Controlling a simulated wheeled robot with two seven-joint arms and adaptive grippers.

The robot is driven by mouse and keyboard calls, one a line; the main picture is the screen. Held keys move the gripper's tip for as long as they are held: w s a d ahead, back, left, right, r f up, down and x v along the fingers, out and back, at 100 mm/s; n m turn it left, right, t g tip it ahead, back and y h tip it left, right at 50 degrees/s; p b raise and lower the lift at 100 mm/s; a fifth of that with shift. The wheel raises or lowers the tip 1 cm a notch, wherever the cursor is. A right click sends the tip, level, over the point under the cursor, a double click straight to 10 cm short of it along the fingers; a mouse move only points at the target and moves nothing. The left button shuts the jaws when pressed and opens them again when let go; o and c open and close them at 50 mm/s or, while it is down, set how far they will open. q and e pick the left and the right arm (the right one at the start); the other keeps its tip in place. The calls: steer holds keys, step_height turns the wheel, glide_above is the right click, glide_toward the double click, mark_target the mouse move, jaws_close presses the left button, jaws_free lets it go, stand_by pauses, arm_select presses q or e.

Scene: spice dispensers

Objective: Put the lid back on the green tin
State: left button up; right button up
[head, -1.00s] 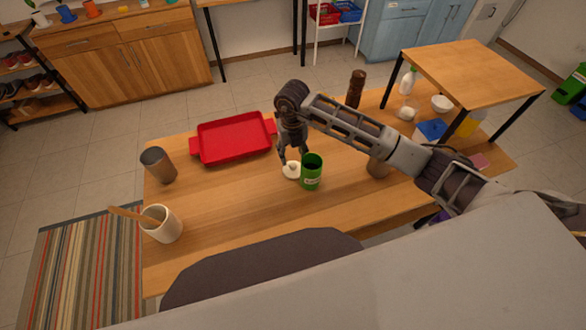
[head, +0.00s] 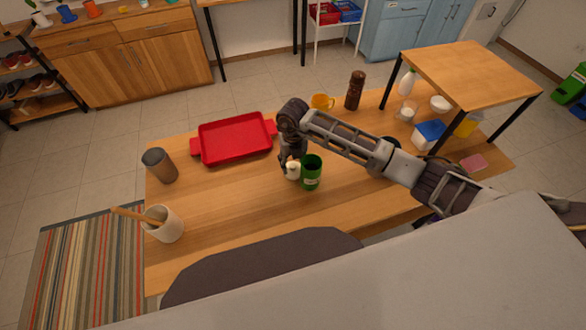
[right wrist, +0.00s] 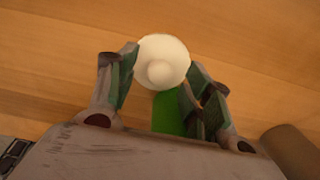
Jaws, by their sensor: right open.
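The green tin (head: 311,174) stands upright and open-topped near the middle of the wooden table. Its white lid (head: 292,171), with a round knob, is just left of the tin on the table. In the right wrist view the lid (right wrist: 162,61) is between the fingertips, with part of the green tin (right wrist: 168,112) behind it. My right gripper (head: 289,161) points down over the lid; it also shows in the right wrist view (right wrist: 158,72), open, with its fingers on either side of the lid. Whether a finger touches the lid is unclear. My left gripper is not in view.
A red tray (head: 235,138) lies behind and left. A grey-brown cup (head: 159,166) and a white crock (head: 163,224) with a wooden spoon stand at the left. A yellow mug (head: 322,102) and a brown grinder (head: 355,90) stand behind my right arm. The table front is clear.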

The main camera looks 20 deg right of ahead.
steer(key=shift+f, duration=0.2)
stand_by(0.3)
steer(key=c, duration=1)
